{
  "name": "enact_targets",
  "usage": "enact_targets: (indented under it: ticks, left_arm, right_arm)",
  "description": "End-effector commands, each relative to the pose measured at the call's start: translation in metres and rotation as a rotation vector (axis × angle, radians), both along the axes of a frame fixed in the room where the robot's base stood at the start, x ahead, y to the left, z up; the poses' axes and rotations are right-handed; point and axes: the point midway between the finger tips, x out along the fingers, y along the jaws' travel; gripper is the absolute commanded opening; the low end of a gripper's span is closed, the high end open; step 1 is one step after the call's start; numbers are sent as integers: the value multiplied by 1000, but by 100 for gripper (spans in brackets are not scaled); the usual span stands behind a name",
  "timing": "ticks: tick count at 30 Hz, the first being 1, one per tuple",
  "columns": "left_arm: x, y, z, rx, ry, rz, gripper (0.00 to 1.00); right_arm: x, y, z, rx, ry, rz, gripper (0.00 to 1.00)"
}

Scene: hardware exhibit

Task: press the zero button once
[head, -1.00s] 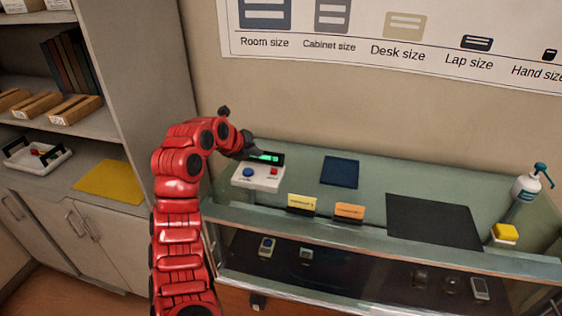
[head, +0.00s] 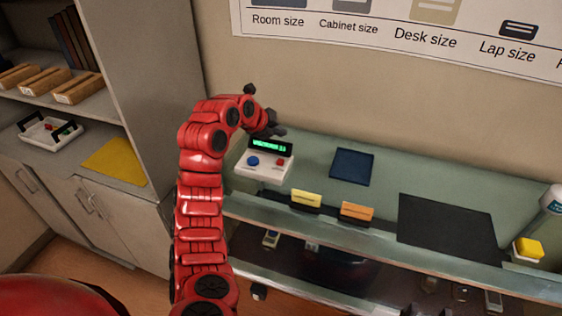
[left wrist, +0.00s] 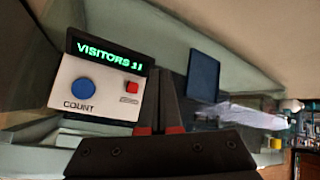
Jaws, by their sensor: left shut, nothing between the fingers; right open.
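A white counter box (head: 262,172) stands on the left end of the glass case. It has a big blue button (head: 253,160) labelled COUNT, a small red button (head: 280,162) and a black display (head: 269,147) with green text. In the left wrist view the display (left wrist: 108,52) reads VISITORS and a number that looks like 11. The red button (left wrist: 132,87) there has a small label too blurred to read. My left gripper (head: 272,125) is shut and empty, above and behind the display, apart from the buttons. Its dark fingers (left wrist: 165,80) appear right of the box. My right gripper is out of view.
A dark blue mat (head: 352,166), a yellow card (head: 306,199), an orange card (head: 357,212) and a black mat (head: 447,226) lie right of the box. A pump bottle (head: 552,200) and a yellow block (head: 528,248) are at the far right. Shelves stand left.

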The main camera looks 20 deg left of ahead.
Motion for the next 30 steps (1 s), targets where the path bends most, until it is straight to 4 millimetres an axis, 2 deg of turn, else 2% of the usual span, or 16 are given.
enact_targets:
  ticks: [15,20,30]
  left_arm:
    - [-1,0,-71,-1,4,1,0]
    - [0,0,-79,0,1,-1,0]
    - [0,0,-78,-1,1,0,0]
  right_arm:
    - [0,0,-19,0,0,0,50]
    - [0,0,-22,0,0,0,50]
    - [0,0,-21,0,0,0,50]
